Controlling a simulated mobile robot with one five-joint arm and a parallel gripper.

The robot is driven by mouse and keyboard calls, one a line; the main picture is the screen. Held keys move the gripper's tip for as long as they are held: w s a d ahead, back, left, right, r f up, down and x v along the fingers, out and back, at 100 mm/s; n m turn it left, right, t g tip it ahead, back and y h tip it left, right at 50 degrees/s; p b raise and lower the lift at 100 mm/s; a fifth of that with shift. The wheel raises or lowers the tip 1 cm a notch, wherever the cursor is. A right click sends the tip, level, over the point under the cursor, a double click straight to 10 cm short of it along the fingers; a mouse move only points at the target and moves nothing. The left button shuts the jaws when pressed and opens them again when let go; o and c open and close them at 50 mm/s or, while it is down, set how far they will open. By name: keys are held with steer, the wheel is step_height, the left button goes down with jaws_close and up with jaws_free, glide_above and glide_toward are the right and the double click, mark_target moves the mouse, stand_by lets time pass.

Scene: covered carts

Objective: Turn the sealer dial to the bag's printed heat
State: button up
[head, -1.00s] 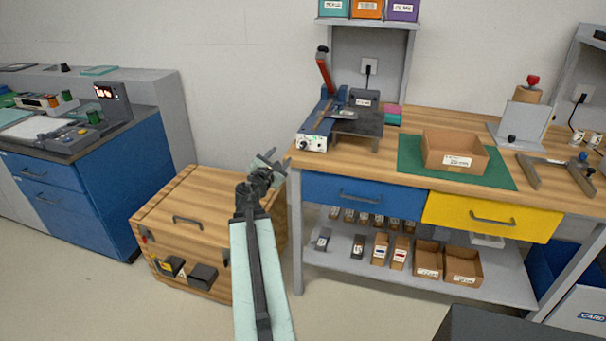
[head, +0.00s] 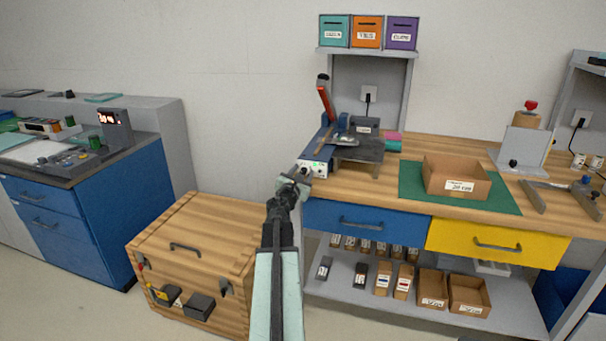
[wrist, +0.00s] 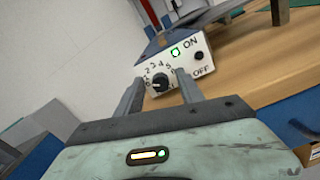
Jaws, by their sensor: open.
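The heat sealer (head: 343,140) stands at the left end of the wooden bench, its red-handled arm raised. The dial's exact setting is too small to tell. My gripper (wrist: 158,88) is open and empty, its two fingers on either side of the dial in the wrist picture; I cannot tell whether they touch it. In the head view my gripper (head: 297,182) is just in front of the panel. I cannot make out a bag with printed heat.
A cardboard box (head: 455,178) with a label sits on a green mat (head: 411,190). A wooden chest (head: 190,240) stands on the floor left of the bench. Blue (head: 366,222) and yellow (head: 495,244) drawers are under the benchtop.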

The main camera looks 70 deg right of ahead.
jaws_close()
steer(key=shift+m, duration=0.6)
steer(key=shift+s+a+m, duration=0.1)
steer(key=shift+m, duration=2.1)
jaws_free()
